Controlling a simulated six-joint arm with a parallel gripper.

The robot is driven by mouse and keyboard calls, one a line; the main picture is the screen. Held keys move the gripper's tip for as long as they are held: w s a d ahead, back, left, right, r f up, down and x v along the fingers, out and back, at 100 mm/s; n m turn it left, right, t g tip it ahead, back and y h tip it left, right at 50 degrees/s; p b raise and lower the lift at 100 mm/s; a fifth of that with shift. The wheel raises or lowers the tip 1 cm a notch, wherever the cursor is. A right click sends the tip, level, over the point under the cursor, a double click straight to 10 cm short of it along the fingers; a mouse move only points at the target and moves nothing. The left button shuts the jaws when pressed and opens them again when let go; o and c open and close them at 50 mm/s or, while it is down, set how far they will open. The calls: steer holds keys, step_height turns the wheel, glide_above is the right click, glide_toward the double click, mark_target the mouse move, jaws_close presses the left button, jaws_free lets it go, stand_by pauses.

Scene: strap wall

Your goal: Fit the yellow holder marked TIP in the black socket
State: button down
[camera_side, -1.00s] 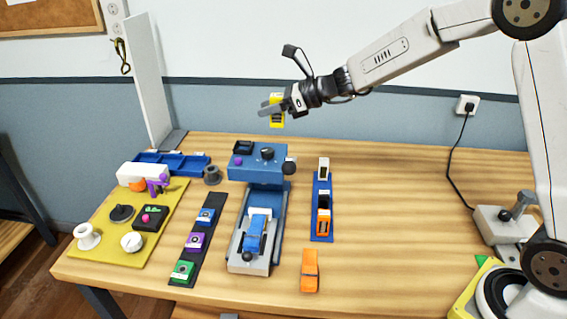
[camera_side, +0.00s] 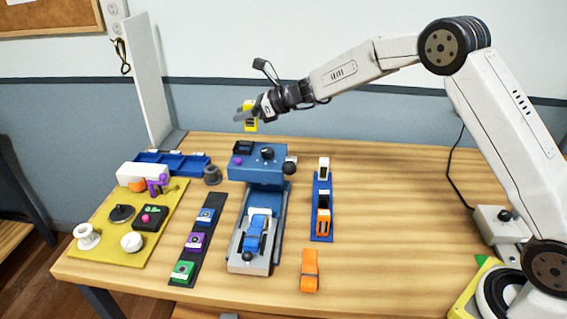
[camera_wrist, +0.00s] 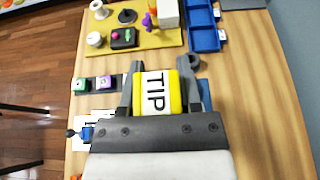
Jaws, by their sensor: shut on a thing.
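The yellow holder (camera_side: 251,124) is held in my gripper (camera_side: 244,113) above the back of the blue machine. In the wrist view the yellow holder (camera_wrist: 157,93) shows a white face marked TIP, with one finger of my gripper (camera_wrist: 158,85) on each side. The fingers are shut on it. In the side view the holder hangs roughly upright, clear of everything below. A black socket-like piece (camera_side: 243,147) sits at the back left of the blue machine's top, below the holder. Its inside is too small to make out.
The blue machine (camera_side: 257,169) has a black knob and a purple button on top. A blue rack (camera_side: 322,183) with white and orange holders stands to its right. An orange holder (camera_side: 310,269) lies in front. A grey post (camera_side: 212,175) and blue trays (camera_side: 172,164) are left.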

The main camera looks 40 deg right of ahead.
steer(key=shift+w+a+f, duration=0.1)
steer(key=shift+w+f, duration=0.85)
steer(key=shift+f, duration=0.2)
steer(key=shift+w+a+f, duration=0.1)
steer(key=shift+w+f, duration=0.85)
steer(key=shift+f, duration=0.2)
steer(key=shift+f, duration=0.1)
steer(key=shift+w+f, duration=0.15)
steer(key=shift+w, duration=0.05)
steer(key=shift+f, duration=1.55)
steer(key=shift+f, duration=0.15)
steer(key=shift+c, duration=1.4)
jaws_free()
